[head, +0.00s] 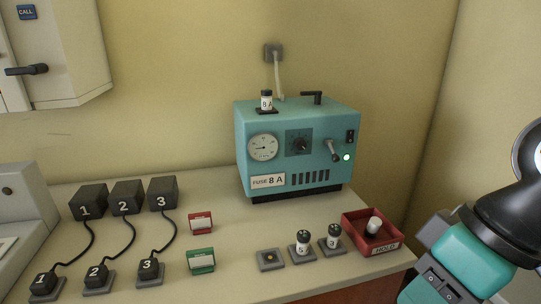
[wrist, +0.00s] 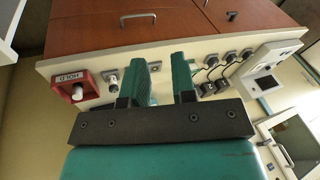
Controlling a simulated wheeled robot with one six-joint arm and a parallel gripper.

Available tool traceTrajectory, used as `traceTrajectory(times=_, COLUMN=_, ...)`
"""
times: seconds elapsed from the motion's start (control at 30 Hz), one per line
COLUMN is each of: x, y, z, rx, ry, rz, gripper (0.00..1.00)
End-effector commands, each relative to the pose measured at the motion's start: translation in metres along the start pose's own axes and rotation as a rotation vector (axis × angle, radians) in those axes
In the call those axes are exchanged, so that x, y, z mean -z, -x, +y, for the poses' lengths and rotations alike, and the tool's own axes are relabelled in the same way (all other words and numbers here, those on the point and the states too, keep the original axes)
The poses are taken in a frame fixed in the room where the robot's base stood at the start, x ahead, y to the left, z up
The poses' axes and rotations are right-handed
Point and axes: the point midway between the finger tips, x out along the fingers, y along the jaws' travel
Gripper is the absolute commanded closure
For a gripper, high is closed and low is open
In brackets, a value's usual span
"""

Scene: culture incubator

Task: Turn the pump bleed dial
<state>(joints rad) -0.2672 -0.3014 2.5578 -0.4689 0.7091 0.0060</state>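The pump is a teal box (head: 257,125) at the back of the bench in the head view.
Small fuses 5 (head: 303,243) and 1 (head: 332,237) stand in front. Black numbered blocks (head: 125,196) with cables fill the left. Red (head: 201,222) and green (head: 201,261) cards stand between.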

Motion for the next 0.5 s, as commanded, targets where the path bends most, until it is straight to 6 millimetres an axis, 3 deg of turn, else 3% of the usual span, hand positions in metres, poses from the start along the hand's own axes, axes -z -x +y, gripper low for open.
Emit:
traceTrajectory(times=0.03, x=0.008, y=-0.003, z=0.005, rx=-0.011, ry=-0.024, rz=0.021, gripper=0.63)
traceTrajectory(times=0.13, x=0.038, y=-0.015, z=0.026, rx=-0.062, ry=-0.112, rz=0.12, gripper=0.4)
traceTrajectory(times=0.33, x=0.126, y=-0.04, z=0.106, rx=-0.279, ry=-0.303, rz=0.48, gripper=0.4)
traceTrajectory(times=0.5, x=0.189, y=-0.044, z=0.158, rx=-0.456, ry=-0.284, rz=0.827, gripper=0.4)
